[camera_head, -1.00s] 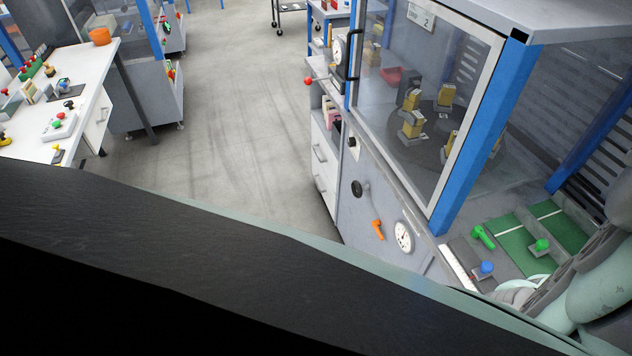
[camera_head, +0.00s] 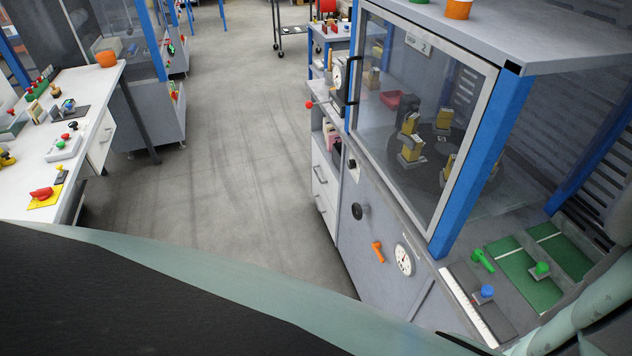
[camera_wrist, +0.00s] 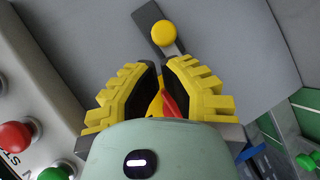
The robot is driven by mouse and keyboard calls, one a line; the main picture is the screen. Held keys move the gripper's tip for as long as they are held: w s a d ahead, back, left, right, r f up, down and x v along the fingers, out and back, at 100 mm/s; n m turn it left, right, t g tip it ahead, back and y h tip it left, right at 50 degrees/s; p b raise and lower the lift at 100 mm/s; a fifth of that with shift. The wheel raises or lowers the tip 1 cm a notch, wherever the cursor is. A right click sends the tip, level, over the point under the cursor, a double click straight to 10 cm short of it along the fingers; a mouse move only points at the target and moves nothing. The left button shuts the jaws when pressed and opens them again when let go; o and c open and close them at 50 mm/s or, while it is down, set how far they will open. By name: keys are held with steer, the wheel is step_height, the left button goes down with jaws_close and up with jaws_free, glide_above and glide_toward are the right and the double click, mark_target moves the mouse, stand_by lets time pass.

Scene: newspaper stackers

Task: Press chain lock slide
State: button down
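My gripper (camera_wrist: 163,68) has yellow ribbed fingers, seen from behind in the wrist view. The fingertips are close together with a narrow gap showing. A red and yellow piece (camera_wrist: 168,105) shows between the fingers, mostly hidden by them and the gripper body; I cannot tell whether they touch it. Just beyond the fingertips is a round yellow knob (camera_wrist: 165,33) on a dark grey bar, against a grey panel. I cannot tell which part is the chain lock slide. The gripper is not visible in the head view.
In the wrist view, red and green buttons (camera_wrist: 15,137) stand at left. In the head view, a glazed cabinet (camera_head: 488,150) with blue posts stands at right, beside green panels (camera_head: 528,280). A white workbench (camera_head: 95,85) is at left. Open floor (camera_head: 225,150) lies between.

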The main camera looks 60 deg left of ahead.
steer(key=shift+x, duration=0.95)
steer(key=shift+s, duration=0.1)
steer(key=d, duration=0.2)
steer(key=s+d, duration=0.1)
steer(key=d, duration=0.1)
